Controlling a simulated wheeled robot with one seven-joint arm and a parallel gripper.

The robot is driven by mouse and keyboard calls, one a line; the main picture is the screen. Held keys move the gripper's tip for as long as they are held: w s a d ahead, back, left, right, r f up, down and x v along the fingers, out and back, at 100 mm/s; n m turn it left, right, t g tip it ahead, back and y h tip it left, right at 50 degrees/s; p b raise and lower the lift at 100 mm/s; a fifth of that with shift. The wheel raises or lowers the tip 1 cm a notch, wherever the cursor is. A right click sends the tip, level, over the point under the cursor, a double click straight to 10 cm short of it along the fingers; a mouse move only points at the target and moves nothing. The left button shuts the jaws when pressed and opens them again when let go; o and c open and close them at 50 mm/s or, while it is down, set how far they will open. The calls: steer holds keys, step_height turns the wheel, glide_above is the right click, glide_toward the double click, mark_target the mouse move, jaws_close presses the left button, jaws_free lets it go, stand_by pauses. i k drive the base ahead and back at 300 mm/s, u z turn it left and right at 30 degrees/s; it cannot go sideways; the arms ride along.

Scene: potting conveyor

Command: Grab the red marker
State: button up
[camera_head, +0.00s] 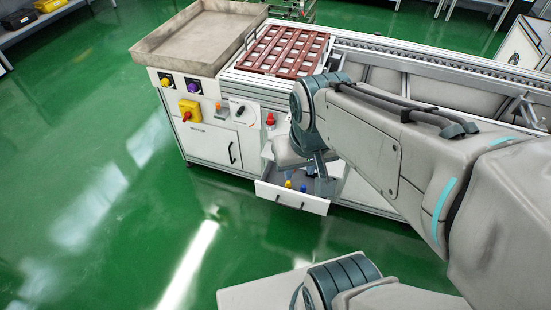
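The open drawer (290,196) of the white conveyor cabinet holds several small items, among them a yellow one (288,184) and a blue one (303,188). They are too small to name for sure. I cannot make out a red marker among them; my arm covers part of the drawer. My gripper (320,165) points down over the drawer's back right part. Its fingers show only as a dark narrow shape, so I cannot tell whether it is open, shut or holding something.
A grey metal tray (160,48) and a red-brown grid (262,58) sit on top of the conveyor cabinet (208,145). A yellow switch box with a red knob (190,111) and a red knob (270,120) are on its front. The green floor at left is clear.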

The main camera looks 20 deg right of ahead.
mark_target(270, 119)
steer(key=z, duration=0.05)
steer(key=k, duration=1.05)
steer(key=u, duration=1)
steer(key=i, duration=2.55)
steer(key=z, duration=1.45)
steer(key=i, duration=0.6)
steer(key=z, duration=0.7)
